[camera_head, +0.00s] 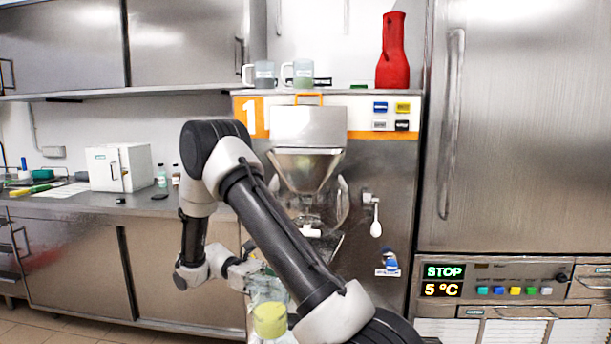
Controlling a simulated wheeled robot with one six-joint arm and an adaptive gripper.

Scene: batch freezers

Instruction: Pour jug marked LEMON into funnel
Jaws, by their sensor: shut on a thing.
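A clear jug (270,318) with pale yellow-green contents hangs upright at the lower middle, partly behind my arm. My gripper (244,274) is shut on this jug at its upper left; the fingertips are small and partly hidden. No marking on the jug can be read. The metal funnel (305,168) sits on the front of the machine marked 1, above and behind the held jug. Two more jugs stand on top of the machine, one with grey contents (264,76) and one with pale green contents (303,75). Their labels are too small to read.
The machine (385,160) has a white-handled lever (375,222) and a spout below the funnel. A red container (393,55) stands on its top right. A counter (110,203) with a white box (120,167) is at left.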

